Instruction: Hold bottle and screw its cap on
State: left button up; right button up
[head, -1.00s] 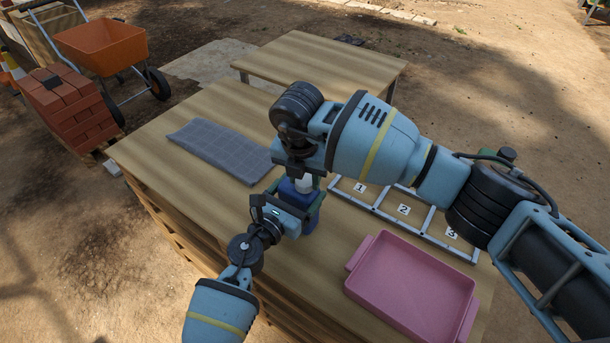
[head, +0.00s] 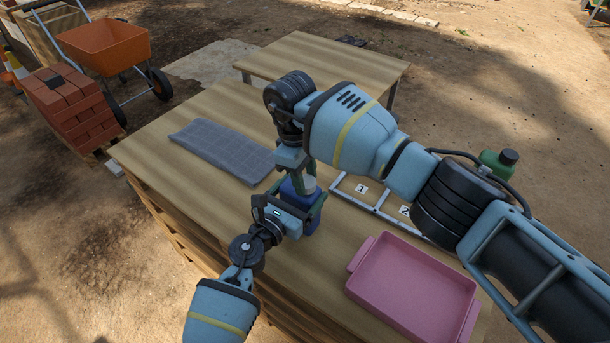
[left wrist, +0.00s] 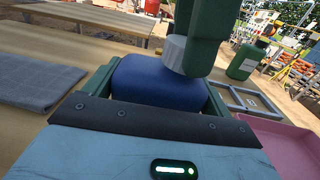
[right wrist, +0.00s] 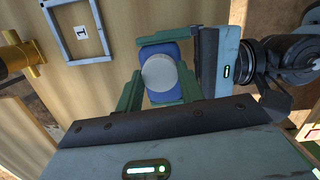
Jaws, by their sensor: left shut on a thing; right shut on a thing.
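The blue bottle (head: 313,222) stands upright above the near table, and my left gripper (head: 306,208) is shut on its sides. The bottle's shoulder (left wrist: 140,79) fills the middle of the left wrist view. A light grey cap (head: 309,184) is over the bottle's top, between the green fingers of my right gripper (head: 300,172), which is shut on it from above. The right wrist view shows the round cap (right wrist: 160,73) inside the blue outline of the bottle (right wrist: 150,50). The fingers hide the neck, so I cannot tell how far the cap is seated.
A folded grey cloth (head: 222,150) lies left on the table. A pink tray (head: 410,290) is at the front right. A white frame with numbered cells (head: 346,190) lies behind it, partly under my right arm. A green bottle (head: 497,163) shows beyond that arm.

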dwell(0.3)
jog(key=o, duration=0.9)
jog(key=shift+r, duration=2.3)
jog(key=shift+c, duration=0.4)
